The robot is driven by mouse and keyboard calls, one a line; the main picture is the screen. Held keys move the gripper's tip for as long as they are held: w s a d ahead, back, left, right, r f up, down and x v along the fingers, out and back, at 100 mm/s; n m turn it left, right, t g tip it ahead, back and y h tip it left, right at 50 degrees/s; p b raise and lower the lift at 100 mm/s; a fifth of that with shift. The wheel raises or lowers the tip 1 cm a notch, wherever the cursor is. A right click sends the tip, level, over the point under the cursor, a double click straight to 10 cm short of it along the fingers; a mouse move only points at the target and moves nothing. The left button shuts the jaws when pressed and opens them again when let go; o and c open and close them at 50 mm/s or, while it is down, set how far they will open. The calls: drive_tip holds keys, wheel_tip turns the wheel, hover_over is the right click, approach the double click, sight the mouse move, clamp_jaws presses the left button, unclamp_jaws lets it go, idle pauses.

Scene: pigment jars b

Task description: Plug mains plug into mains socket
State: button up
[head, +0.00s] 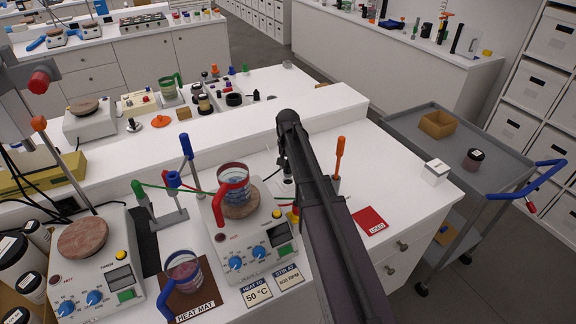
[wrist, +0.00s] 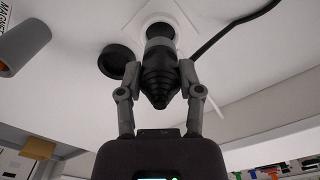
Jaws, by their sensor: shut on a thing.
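In the wrist view my gripper (wrist: 161,72) is shut on the mains plug (wrist: 158,83), a dark grey body with a black ribbed cone towards me. The plug's far end lines up with a round opening, which looks like the mains socket (wrist: 160,20), on a white square plate. The far end overlaps the opening's rim; I cannot tell how deep it sits, or whether it is inside. A round black disc, perhaps the socket's cap (wrist: 117,61), is left of the plug. In the head view my arm hides the gripper, plug and most of the socket area.
A black cable (wrist: 230,32) runs to the upper right. A grey cylinder (wrist: 22,45) is at the left. On the bench, a hotplate (head: 252,245) with a red-handled beaker (head: 233,183) stands left of my arm. An orange-topped post (head: 340,155) and red card (head: 369,220) are right.

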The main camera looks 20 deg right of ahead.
sight(288, 172)
drive_tip(key=shift+f+b, duration=0.55)
drive_tip(key=shift+f, duration=0.25)
drive_tip(key=shift+f+b, duration=1.25)
drive_tip(key=shift+b, duration=0.05)
idle(1.7)
drive_tip(key=o, duration=1.2)
drive_tip(key=shift+r, duration=0.2)
wheel_tip(288, 172, up, 8)
drive_tip(key=p, duration=0.8)
drive_tip(key=shift+r+p, duration=0.1)
drive_tip(key=shift+p, duration=0.25)
drive_tip(key=shift+d, duration=0.15)
drive_tip(key=shift+w+d+r+p, duration=0.1)
drive_tip(key=shift+d+r+p, duration=0.1)
drive_tip(key=shift+d, duration=1.1)
drive_tip(key=shift+w+d+r+p, duration=0.1)
drive_tip(key=shift+d+r+p, duration=0.1)
drive_tip(key=shift+d, duration=1.1)
drive_tip(key=shift+w+d+r+p, duration=0.1)
drive_tip(key=shift+d+r+p, duration=0.1)
drive_tip(key=shift+d, duration=1.1)
